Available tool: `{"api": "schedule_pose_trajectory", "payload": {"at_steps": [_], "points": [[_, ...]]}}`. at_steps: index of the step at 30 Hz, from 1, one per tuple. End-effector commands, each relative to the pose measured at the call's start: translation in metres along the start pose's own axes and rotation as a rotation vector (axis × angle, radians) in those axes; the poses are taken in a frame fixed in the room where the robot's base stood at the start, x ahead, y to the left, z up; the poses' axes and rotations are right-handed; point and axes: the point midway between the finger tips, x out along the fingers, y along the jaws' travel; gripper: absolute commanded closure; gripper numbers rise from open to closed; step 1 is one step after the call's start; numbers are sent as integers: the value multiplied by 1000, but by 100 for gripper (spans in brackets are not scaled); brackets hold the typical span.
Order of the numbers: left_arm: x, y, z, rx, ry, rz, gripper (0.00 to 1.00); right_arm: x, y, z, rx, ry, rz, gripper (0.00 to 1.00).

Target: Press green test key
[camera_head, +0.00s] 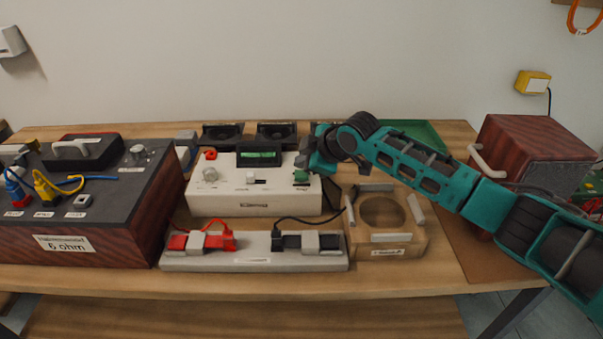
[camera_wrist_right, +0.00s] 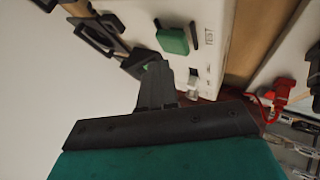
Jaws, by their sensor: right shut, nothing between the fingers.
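The green test key (camera_head: 301,176) is on the right part of the top of a white tester box (camera_head: 250,203) with a small green-lit display (camera_head: 259,155). In the wrist view the key (camera_wrist_right: 173,40) is a green block on the white panel, just beyond my fingertips. My right gripper (camera_head: 304,164) reaches in from the right and is over the key's end of the box. Its dark fingers (camera_wrist_right: 155,70) are shut and empty. I cannot tell from these views whether the tips touch the panel. My left gripper is not in view.
A grey strip (camera_head: 255,264) with red and black clips lies in front of the tester. A dark wood-sided box (camera_head: 100,215) stands left, a wooden fixture (camera_head: 412,235) right, and a red-brown cabinet (camera_head: 520,142) farther right. Black speaker-like units (camera_head: 277,133) stand behind.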

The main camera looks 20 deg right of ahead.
Motion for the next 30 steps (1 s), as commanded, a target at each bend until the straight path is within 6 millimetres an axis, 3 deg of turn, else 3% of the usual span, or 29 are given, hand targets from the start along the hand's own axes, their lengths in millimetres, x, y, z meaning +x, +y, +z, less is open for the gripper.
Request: {"api": "schedule_pose_trajectory", "payload": {"at_steps": [30], "points": [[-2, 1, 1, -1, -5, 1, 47, 6, -4, 4, 0, 0, 0, 100]]}}
